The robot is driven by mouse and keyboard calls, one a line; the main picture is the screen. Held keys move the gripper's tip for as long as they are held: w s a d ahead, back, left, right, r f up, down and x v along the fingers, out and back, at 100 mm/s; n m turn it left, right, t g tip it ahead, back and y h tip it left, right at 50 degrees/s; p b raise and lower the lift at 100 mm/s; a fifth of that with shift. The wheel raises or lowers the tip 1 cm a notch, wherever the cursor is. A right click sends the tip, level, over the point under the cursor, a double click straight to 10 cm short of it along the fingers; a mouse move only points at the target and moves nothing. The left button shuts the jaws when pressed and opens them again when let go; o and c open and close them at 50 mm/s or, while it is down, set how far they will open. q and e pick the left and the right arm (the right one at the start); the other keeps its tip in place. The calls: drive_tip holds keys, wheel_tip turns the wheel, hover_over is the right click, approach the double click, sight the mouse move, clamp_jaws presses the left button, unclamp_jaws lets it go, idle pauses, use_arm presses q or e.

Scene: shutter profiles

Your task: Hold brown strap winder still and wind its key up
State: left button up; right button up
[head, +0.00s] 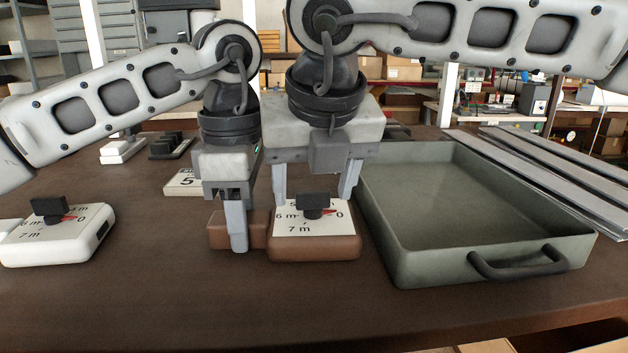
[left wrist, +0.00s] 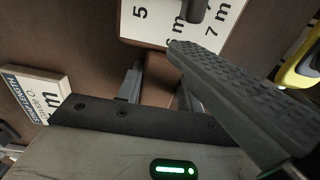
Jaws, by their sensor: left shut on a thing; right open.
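The brown strap winder (head: 315,248) sits on the table, with a white dial plate marked in metres on top. Its black key (head: 313,202) stands on the dial, and a red pointer lies beside the 0. A brown block part (head: 222,230) sticks out at the winder's left. My left gripper (head: 240,232) is shut on this part, one finger in front of it. My right gripper (head: 316,190) is open above the dial, its fingers apart on either side of the key and not touching it. The left wrist view shows the dial (left wrist: 215,35) and part of the key (left wrist: 196,10).
A white winder (head: 60,245) with a black key stands at the left. A grey-green tray (head: 480,225) with a dark handle is close on the right. Grey metal profiles (head: 560,165) lie beyond it. The front table strip is clear.

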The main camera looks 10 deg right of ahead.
drive_tip(key=c, duration=1)
drive_tip(key=shift+n, duration=0.5)
drive_tip(key=n+y, duration=0.1)
drive_tip(key=n, duration=0.2)
drive_tip(key=shift+d+n+g+y, duration=0.1)
drive_tip(key=shift+n+g+y, duration=0.2)
drive_tip(key=shift+g+y, duration=0.1)
drive_tip(key=shift+w+d+n+g+y, duration=0.1)
drive_tip(key=shift+n+g+y, duration=0.4)
drive_tip(key=shift+n, duration=1.4)
drive_tip(key=shift+r, duration=0.1)
drive_tip(key=o, duration=1)
